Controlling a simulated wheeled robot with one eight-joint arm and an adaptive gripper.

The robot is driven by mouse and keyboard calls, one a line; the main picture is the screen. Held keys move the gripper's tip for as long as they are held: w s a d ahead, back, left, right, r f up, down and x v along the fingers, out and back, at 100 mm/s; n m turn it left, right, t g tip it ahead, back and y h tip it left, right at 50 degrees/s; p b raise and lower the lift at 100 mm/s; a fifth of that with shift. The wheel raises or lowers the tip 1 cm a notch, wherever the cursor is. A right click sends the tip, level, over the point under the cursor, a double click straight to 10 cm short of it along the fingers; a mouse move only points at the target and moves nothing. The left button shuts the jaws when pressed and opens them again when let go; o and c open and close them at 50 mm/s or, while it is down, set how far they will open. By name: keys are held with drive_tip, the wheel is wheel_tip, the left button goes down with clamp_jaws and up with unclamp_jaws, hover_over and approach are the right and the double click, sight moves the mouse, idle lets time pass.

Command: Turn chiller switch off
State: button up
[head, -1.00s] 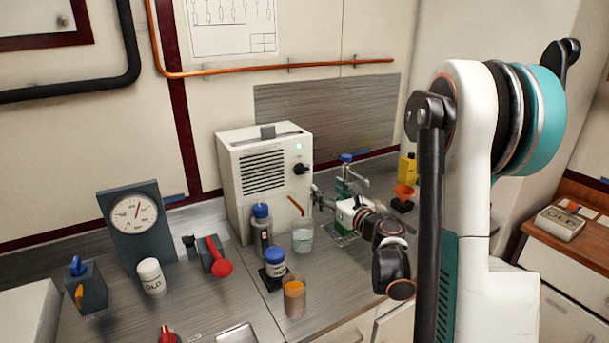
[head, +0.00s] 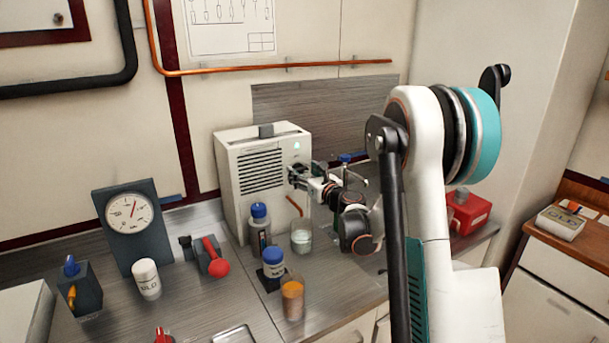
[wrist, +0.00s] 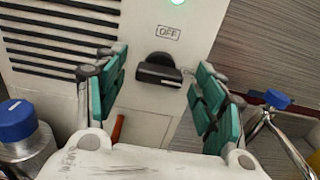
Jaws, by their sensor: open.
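The chiller (head: 260,170) is a white box with dark vents at the back of the bench. Its black switch knob (wrist: 158,70) shows in the wrist view, with the bar lying roughly horizontal. An OFF label (wrist: 167,33) is above the knob. A green light (wrist: 177,2) glows at the top of the panel. My gripper (wrist: 161,72) is open, with its teal-padded fingers on either side of the knob and apparent gaps on both sides. In the head view my gripper (head: 297,177) is at the chiller's front and hides the knob.
A blue-capped bottle (head: 260,228), a glass beaker (head: 301,238), a blue-lidded jar (head: 273,264) and an amber glass (head: 292,299) stand in front of the chiller. A red-handled valve (head: 214,259) and a gauge (head: 130,215) are to the left. A red box (head: 468,212) is at right.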

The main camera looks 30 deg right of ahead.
drive_tip(key=c, duration=1.1)
drive_tip(key=shift+o, duration=0.2)
drive_tip(key=shift+n, duration=0.3)
drive_tip(key=n, duration=0.3)
drive_tip(key=shift+a+n, duration=0.1)
drive_tip(key=shift+n, duration=0.3)
drive_tip(key=n, duration=0.4)
drive_tip(key=shift+f+b, duration=0.1)
drive_tip(key=shift+b, duration=0.3)
drive_tip(key=n, duration=0.5)
drive_tip(key=shift+a, duration=0.1)
drive_tip(key=shift+f+n+b, duration=0.15)
drive_tip(key=shift+n+b, duration=0.15)
drive_tip(key=shift+n, duration=2)
